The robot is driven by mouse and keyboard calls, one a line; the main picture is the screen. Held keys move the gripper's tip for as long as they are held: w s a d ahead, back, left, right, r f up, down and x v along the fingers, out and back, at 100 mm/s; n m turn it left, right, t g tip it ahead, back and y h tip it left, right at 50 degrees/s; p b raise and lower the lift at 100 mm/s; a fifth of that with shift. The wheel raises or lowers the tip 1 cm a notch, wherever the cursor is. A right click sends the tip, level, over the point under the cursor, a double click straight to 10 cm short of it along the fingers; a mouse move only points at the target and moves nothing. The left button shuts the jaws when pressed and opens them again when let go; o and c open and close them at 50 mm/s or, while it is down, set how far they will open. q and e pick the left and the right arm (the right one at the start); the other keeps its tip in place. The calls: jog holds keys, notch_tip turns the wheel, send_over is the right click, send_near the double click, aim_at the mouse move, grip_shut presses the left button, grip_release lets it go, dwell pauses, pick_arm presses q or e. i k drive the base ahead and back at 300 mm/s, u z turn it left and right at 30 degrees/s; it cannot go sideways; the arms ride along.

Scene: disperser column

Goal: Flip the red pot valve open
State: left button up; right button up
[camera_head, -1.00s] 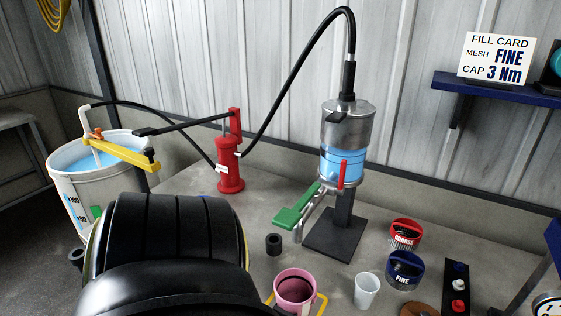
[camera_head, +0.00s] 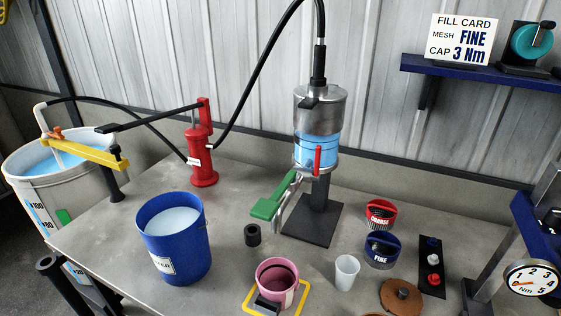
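The red pot valve lever (camera_head: 318,160) stands upright at the lower front of the pot (camera_head: 319,120). The pot has a metal top and a clear section holding blue liquid. It is mounted on a dark stand (camera_head: 320,205) on the bench. A green lever (camera_head: 272,204) sticks out to the lower left of the pot, beside a metal spout. Neither of my grippers is in view, and nothing touches the red lever.
A blue water bucket (camera_head: 174,240), red pump (camera_head: 203,160), pink pot (camera_head: 278,278), white cup (camera_head: 346,270), black ring (camera_head: 252,235), red COARSE cap (camera_head: 380,213) and blue FINE cap (camera_head: 382,248) stand on the bench (camera_head: 225,265). A gauge (camera_head: 532,280) is at lower right.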

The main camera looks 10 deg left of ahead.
aim_at(314, 176)
jog(key=z, duration=2.75)
jog(key=k, duration=0.75)
jog(key=u, duration=1.7)
